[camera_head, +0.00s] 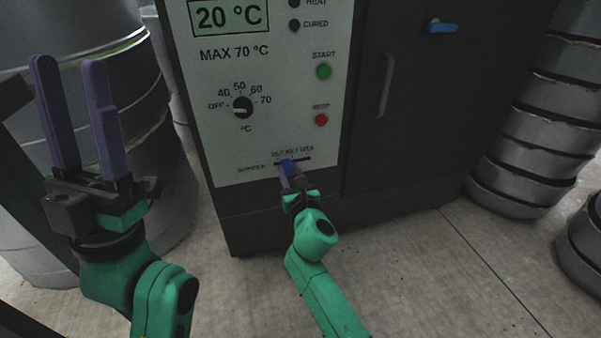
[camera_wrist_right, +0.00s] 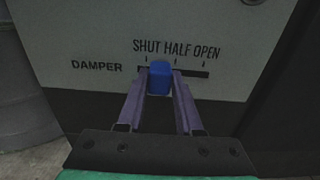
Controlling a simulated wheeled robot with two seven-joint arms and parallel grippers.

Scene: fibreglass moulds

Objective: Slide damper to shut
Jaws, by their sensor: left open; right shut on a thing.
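The damper is a blue slider knob (camera_head: 288,167) in a dark horizontal slot low on the oven's pale control panel (camera_head: 225,150). In the right wrist view the knob (camera_wrist_right: 159,78) sits at the left end of the slot (camera_wrist_right: 190,73), near the mark under SHUT. HALF and OPEN marks lie to its right. My right gripper (camera_head: 289,180) is shut on the knob; its purple fingers (camera_wrist_right: 159,95) stand on either side of it. My left gripper (camera_head: 68,65) is open and empty, raised at the left, away from the panel.
Above the slot are a temperature dial (camera_head: 242,107), a green START button (camera_head: 323,71) and a red button (camera_head: 321,119). The dark oven door (camera_head: 420,130) is at right. Stacked grey drums (camera_head: 540,120) stand right, and a large drum (camera_head: 150,110) stands left. Floor in front is clear.

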